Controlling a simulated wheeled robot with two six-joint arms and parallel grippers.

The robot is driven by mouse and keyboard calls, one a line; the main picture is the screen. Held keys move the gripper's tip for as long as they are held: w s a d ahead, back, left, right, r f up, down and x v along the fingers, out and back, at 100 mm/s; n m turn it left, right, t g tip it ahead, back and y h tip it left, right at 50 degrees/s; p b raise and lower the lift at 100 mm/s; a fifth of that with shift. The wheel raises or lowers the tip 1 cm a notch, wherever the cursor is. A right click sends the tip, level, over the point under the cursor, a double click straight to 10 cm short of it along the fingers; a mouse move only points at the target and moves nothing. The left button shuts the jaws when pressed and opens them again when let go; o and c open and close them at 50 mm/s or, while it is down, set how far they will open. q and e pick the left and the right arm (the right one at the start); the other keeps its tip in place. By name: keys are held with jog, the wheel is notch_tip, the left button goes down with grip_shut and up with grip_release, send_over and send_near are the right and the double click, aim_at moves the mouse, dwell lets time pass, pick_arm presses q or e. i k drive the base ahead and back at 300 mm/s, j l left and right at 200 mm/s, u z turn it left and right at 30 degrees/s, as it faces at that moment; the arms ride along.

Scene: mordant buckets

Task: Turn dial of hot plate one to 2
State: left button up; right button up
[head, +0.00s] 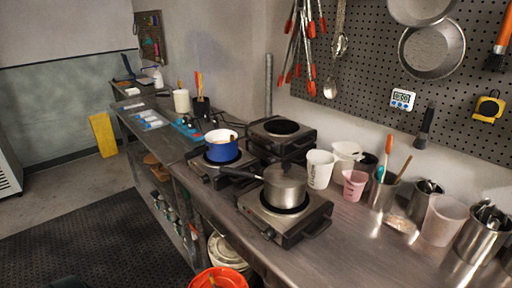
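Several hot plates stand on the steel counter (345,244). Small dark knobs seem to sit on the front side of the two front plates, too small to read a setting. I cannot tell which plate is hot plate one.
White cups (319,170), a pink cup (354,185) and steel utensil pots (382,192) crowd the counter right of the plates. An orange bucket (220,279) stands below the counter's front edge. A dark floor mat (95,240) lies clear at left.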

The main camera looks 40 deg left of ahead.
aim_at(205, 179)
jog(key=j+u, duration=0.75)
jog(key=i+j+u, duration=0.1)
jog(key=j+u, duration=0.25)
jog(key=l, duration=0.05)
